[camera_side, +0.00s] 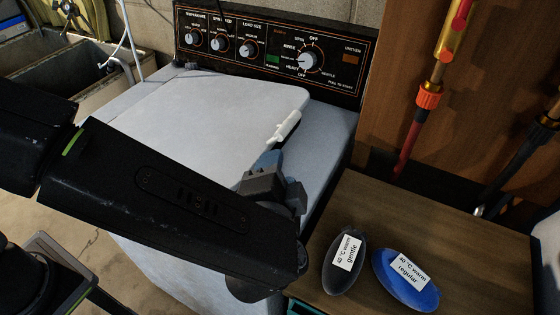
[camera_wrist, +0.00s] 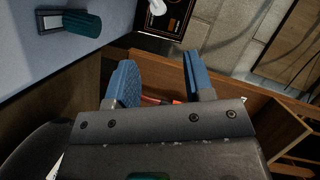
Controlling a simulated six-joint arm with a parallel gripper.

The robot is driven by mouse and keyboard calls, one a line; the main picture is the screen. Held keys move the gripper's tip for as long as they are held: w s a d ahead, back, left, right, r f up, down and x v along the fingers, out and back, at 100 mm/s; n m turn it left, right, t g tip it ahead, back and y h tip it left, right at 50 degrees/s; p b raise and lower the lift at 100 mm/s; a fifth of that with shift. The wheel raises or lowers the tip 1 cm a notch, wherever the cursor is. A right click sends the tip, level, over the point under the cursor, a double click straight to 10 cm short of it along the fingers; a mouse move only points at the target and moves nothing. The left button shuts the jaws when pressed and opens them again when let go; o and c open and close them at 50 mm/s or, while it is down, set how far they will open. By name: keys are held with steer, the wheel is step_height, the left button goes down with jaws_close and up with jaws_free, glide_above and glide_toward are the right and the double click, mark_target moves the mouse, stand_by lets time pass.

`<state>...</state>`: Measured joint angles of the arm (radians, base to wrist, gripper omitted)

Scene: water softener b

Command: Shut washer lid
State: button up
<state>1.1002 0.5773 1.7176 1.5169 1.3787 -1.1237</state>
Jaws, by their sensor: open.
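The washer lid (camera_side: 190,115) is a broad pale panel lying low and nearly flat over the washer top in the side view. I cannot tell if a small gap remains under it. A white handle (camera_side: 284,128) sits at its right edge. My gripper (camera_side: 264,162) is in front of the lid's right side, close to the handle, with its blue fingertips partly hidden by its own body. In the wrist view my gripper (camera_wrist: 158,62) has its two blue fingers apart with nothing between them. A pale bluish washer surface (camera_wrist: 40,60) shows at upper left there.
The black control panel (camera_side: 275,52) stands behind the lid. A wooden stand (camera_side: 460,275) at right holds a dark dish (camera_side: 333,280) and a blue dish (camera_side: 420,295), both labelled. A sink (camera_side: 60,65) is at left. A dark teal object (camera_wrist: 80,23) is on the bluish surface.

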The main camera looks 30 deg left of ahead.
steer(key=shift+c, duration=0.3)
steer(key=shift+a, duration=0.2)
steer(key=shift+c, duration=0.6)
steer(key=a+n+g+y, duration=0.1)
steer(key=w+a+n+g+y, duration=0.1)
steer(key=a+g, duration=0.1)
steer(key=w+a+n+g, duration=0.1)
steer(key=a+g, duration=0.1)
steer(key=shift+a+n+y, duration=0.15)
steer(key=shift+n+y, duration=0.25)
steer(key=c, duration=0.5)
steer(key=a+n+g, duration=0.1)
steer(key=g, duration=0.1)
steer(key=a+n+g+h, duration=0.1)
steer(key=g, duration=0.1)
steer(key=w+a+r+n+g, duration=0.1)
steer(key=g, duration=0.1)
steer(key=shift+w+a+h, duration=0.1)
steer(key=shift+a+h, duration=0.2)
jaws_close()
steer(key=w+a+r+n+g+h, duration=0.15)
steer(key=w+r+g+h, duration=0.25)
steer(key=r+h, duration=0.45)
glide_toward(258, 153)
steer(key=shift+n, duration=0.45)
steer(key=f, duration=0.5)
steer(key=d+f, duration=0.1)
steer(key=f, duration=0.1)
steer(key=shift+f, duration=0.25)
